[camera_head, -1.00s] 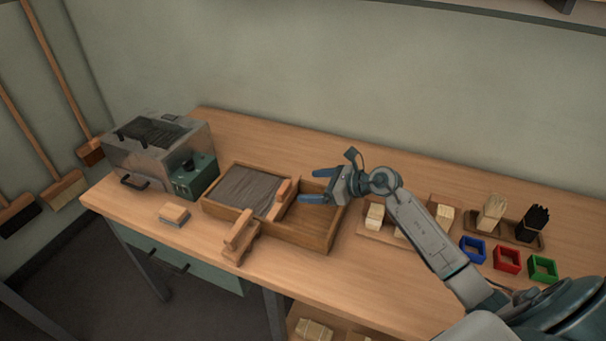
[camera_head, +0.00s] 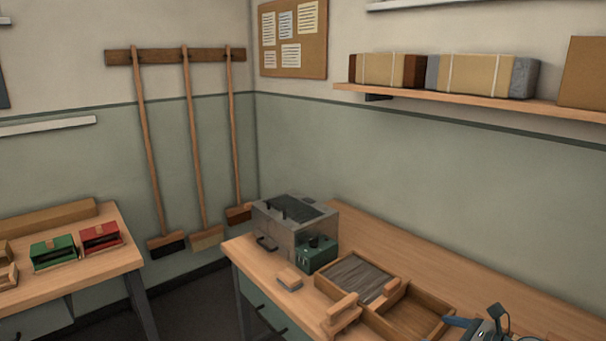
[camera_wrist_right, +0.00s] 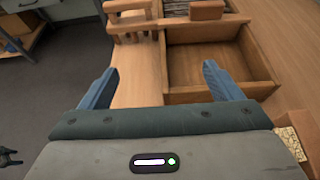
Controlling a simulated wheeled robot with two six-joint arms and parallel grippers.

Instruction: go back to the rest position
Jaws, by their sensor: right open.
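My right gripper (camera_wrist_right: 159,88) is open in the right wrist view, with two blue fingers wide apart and nothing between them. It hangs over the bench at the near side of the wooden tray (camera_wrist_right: 212,96). In the head view my right gripper (camera_head: 466,325) shows only in part at the bottom right edge, beside the same tray (camera_head: 421,308). My left gripper is not in the head view.
A metal machine with a green control box (camera_head: 318,254) stands on the bench behind the tray. A small block (camera_head: 289,279) lies in front of it. A second table (camera_head: 105,266) at the left holds green and red boxes. Brooms (camera_head: 195,150) hang on the wall.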

